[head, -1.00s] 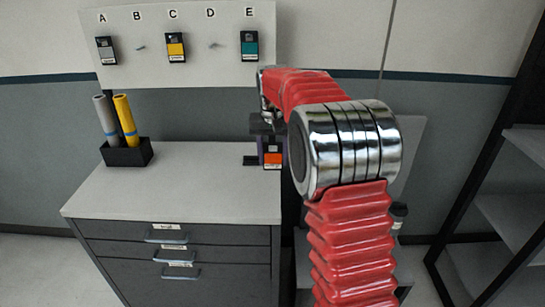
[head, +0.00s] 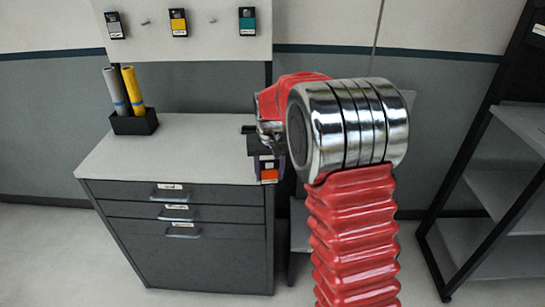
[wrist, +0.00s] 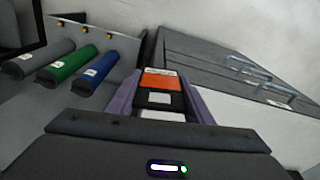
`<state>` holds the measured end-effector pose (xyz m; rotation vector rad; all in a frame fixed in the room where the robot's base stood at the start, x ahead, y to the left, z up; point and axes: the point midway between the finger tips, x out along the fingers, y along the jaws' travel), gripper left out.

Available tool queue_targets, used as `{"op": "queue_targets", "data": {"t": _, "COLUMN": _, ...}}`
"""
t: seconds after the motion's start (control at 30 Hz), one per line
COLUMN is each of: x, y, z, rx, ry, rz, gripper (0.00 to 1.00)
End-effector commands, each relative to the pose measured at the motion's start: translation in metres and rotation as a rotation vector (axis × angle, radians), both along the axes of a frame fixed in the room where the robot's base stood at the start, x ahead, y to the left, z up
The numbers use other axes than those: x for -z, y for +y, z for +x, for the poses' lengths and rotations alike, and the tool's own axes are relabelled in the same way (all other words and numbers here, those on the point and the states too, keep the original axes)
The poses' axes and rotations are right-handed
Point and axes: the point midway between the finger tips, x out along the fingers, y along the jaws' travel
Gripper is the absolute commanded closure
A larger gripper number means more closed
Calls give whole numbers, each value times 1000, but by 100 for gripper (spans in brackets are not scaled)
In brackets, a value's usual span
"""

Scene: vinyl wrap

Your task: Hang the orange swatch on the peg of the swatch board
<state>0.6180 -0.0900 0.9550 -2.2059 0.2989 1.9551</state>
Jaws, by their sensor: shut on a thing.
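The orange swatch (head: 269,173), a small card with an orange face and a dark part, hangs in my gripper (head: 267,160) beside the cabinet's right edge in the head view. In the wrist view the swatch (wrist: 160,82) sits between my purple fingers (wrist: 160,100), which are shut on it. The swatch board (head: 200,45) is on the wall at upper left, its top cut off. It bears a grey swatch (head: 114,26), a yellow swatch (head: 178,22) and a teal swatch (head: 247,21). Two bare pegs show, a left peg (head: 145,22) and a right peg (head: 212,20).
A grey drawer cabinet (head: 165,165) stands below the board. A black holder (head: 134,124) with a grey and a yellow roll is on it. A shelf rack (head: 490,190) stands at right. The wrist view shows grey, green and blue rolls (wrist: 93,72) at left.

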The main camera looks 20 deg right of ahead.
Motion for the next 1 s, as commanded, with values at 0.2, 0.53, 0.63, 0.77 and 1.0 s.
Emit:
{"op": "queue_targets", "data": {"t": 0.2, "x": 63, "y": 29, "z": -27, "rx": -82, "ry": 8, "rz": 1, "gripper": 75}}
{"op": "queue_targets", "data": {"t": 0.53, "x": 166, "y": 78, "z": -78, "rx": -234, "ry": 5, "rz": 0, "gripper": 75}}
{"op": "queue_targets", "data": {"t": 0.63, "x": 182, "y": 85, "z": -86, "rx": -258, "ry": 2, "rz": 0, "gripper": 75}}
{"op": "queue_targets", "data": {"t": 0.77, "x": 189, "y": 89, "z": -90, "rx": -270, "ry": 0, "rz": 0, "gripper": 75}}
{"op": "queue_targets", "data": {"t": 1.0, "x": 189, "y": 89, "z": -90, "rx": -270, "ry": -1, "rz": -1, "gripper": 75}}
